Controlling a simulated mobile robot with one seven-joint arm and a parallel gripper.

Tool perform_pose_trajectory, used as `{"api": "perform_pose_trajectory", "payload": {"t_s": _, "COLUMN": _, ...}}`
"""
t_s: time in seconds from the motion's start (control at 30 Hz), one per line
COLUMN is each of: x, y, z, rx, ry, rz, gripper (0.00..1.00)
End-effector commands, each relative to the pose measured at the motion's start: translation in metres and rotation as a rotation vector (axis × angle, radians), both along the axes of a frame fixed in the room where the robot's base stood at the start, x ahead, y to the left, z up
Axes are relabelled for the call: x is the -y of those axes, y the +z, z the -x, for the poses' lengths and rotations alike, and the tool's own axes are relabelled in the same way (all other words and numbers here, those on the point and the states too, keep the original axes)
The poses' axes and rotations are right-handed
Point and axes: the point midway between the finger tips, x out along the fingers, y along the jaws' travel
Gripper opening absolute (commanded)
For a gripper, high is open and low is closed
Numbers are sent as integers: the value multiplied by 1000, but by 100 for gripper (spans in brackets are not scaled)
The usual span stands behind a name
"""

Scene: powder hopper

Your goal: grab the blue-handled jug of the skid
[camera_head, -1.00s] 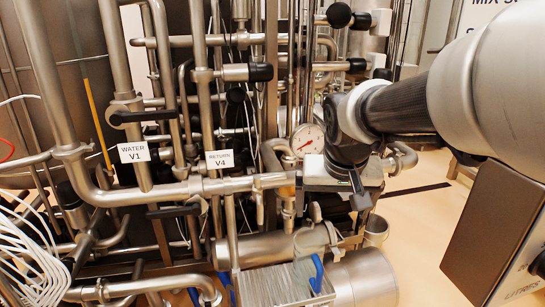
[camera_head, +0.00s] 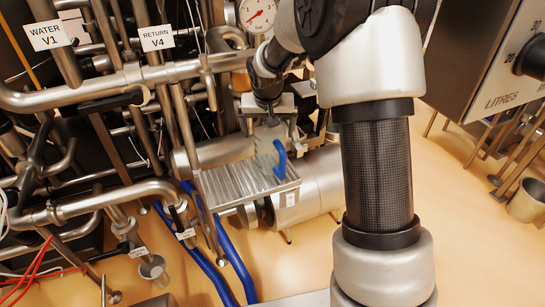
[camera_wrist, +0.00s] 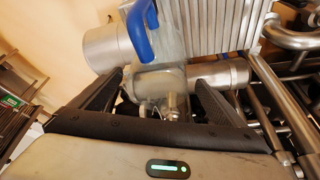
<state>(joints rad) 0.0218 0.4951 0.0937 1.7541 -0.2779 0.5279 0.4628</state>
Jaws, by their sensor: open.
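The jug (camera_head: 266,143) is clear, with a blue handle (camera_head: 280,160), and stands on a ribbed metal tray (camera_head: 215,186) of the skid. My gripper (camera_head: 268,106) is at the jug's far, upper side in the head view, with its fingers partly hidden. In the wrist view the black fingers are spread apart, with nothing held in my gripper (camera_wrist: 162,82). The jug (camera_wrist: 172,40) shows just ahead of the fingertips, its blue handle (camera_wrist: 140,32) towards the upper left. I cannot tell whether a finger touches it.
A steel cylinder (camera_head: 318,184) lies beside the tray on the right. Dense pipes and valves with WATER V1 (camera_head: 48,35) and RETURN V4 (camera_head: 156,38) signs fill the left. Blue hoses (camera_head: 228,248) run below the tray. A control box (camera_head: 480,50) stands at upper right. Open floor (camera_head: 465,220) lies right.

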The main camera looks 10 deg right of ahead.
Motion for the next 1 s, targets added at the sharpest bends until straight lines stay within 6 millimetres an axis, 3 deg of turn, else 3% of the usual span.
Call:
{"api": "perform_pose_trajectory", "payload": {"t_s": 0.1, "x": 2, "y": -15, "z": -6, "rx": -1, "ry": -1, "rz": 0, "gripper": 94}}
{"api": "perform_pose_trajectory", "payload": {"t_s": 0.37, "x": 4, "y": -29, "z": -11, "rx": 0, "ry": -2, "rz": -1, "gripper": 94}}
{"api": "perform_pose_trajectory", "payload": {"t_s": 0.6, "x": 8, "y": -63, "z": -22, "rx": -2, "ry": 0, "rz": 0, "gripper": 94}}
{"api": "perform_pose_trajectory", "payload": {"t_s": 0.9, "x": 9, "y": -68, "z": -26, "rx": 0, "ry": 0, "rz": 0, "gripper": 94}}
{"api": "perform_pose_trajectory", "payload": {"t_s": 1.0, "x": 9, "y": -67, "z": -25, "rx": 0, "ry": 0, "rz": 0, "gripper": 77}}
